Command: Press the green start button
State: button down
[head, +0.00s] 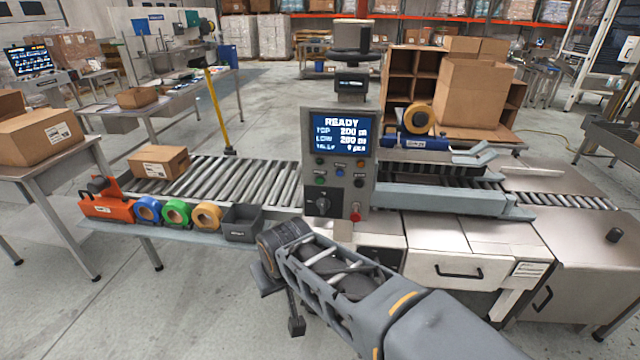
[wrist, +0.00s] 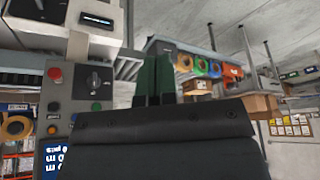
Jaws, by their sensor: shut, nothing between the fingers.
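The grey control panel (head: 339,160) stands upright at the middle of the head view, its screen reading READY. A green button (head: 320,180) sits at its lower left, above a black rotary knob (head: 323,203). The panel also carries other small coloured buttons; labels are too small to read, so I cannot tell which is start. In the wrist view the panel is upside down at the left, with the green button (wrist: 97,107) beside the knob (wrist: 94,82). My gripper (wrist: 155,62) is shut and empty, to the right of the panel there, apart from the green button.
A red button (head: 355,213) is at the panel's lower right. A roller conveyor (head: 230,182) with a cardboard box (head: 159,162) runs left of the panel. Tape rolls, an orange dispenser (head: 108,207) and a dark bin (head: 243,223) line its front shelf. A steel cabinet (head: 465,270) stands right.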

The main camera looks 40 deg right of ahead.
aim_at(320, 181)
jog(key=w+d+f+m+t+b, duration=0.3)
jog(key=w+d+m+t+b, duration=0.6)
jog(key=w+d+t, duration=0.7)
jog(key=shift+w+d+f+m+y, duration=0.3)
jog(key=shift+w+d+m, duration=0.7)
jog(key=shift+d, duration=1.8)
jog(key=shift+w+r, duration=0.1)
jog(key=shift+w, duration=0.15)
jog(key=shift+w+d, duration=3.05)
jog(key=shift+w, duration=0.05)
jog(key=shift+w+d, duration=0.1)
jog(key=shift+w+d, duration=0.2)
